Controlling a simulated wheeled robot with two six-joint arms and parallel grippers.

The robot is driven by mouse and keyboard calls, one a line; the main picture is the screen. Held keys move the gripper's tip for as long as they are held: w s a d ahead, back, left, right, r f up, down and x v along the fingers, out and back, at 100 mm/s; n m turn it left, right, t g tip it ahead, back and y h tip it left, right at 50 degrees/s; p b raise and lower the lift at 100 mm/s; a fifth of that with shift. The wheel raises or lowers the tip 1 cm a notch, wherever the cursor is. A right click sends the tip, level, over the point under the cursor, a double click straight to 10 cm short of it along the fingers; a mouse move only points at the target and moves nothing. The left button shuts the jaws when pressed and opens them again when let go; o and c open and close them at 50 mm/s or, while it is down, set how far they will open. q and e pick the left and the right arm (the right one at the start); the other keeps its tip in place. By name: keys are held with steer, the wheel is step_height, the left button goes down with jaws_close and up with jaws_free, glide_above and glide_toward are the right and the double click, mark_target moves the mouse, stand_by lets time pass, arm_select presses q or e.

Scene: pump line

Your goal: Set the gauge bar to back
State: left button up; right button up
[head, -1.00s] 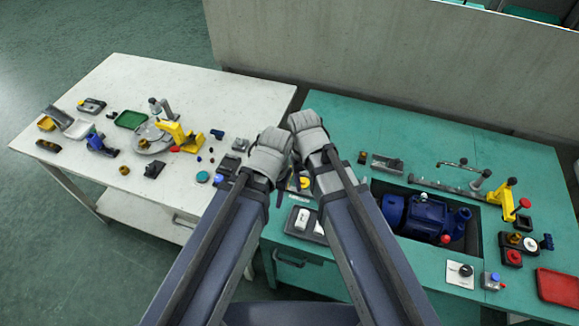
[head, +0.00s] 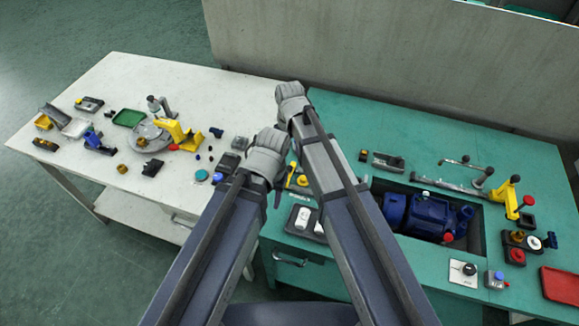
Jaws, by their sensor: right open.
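On the green bench, a thin grey bar (head: 456,162) with a dark knob stands near a post behind the pump well. A longer grey rail (head: 440,186) runs along the well's back edge. I cannot tell for sure which is the gauge bar. The blue pump (head: 430,215) sits in the well. My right gripper (head: 291,91) is open, over the bench's back left corner, well left of the bar. My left gripper (head: 270,138) is lower, near the gap between the benches; its fingers are hidden by its own body. Nothing shows held in either.
A yellow clamp (head: 506,197) stands at the rail's right end. A red tray (head: 560,286) lies at the right front. A grey wall (head: 400,75) closes the back. The white bench (head: 200,90) at left carries several fixtures. The green bench's back strip (head: 400,130) is clear.

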mark_target(290, 166)
arm_select(q)
step_height(290, 166, down, 7)
steer(key=b, duration=0.6)
steer(key=shift+r, duration=0.2)
arm_select(e)
step_height(290, 166, down, 7)
steer(key=shift+r, duration=0.2)
arm_select(q)
steer(key=shift+r, duration=0.1)
arm_select(e)
jaws_close()
stand_by(0.3)
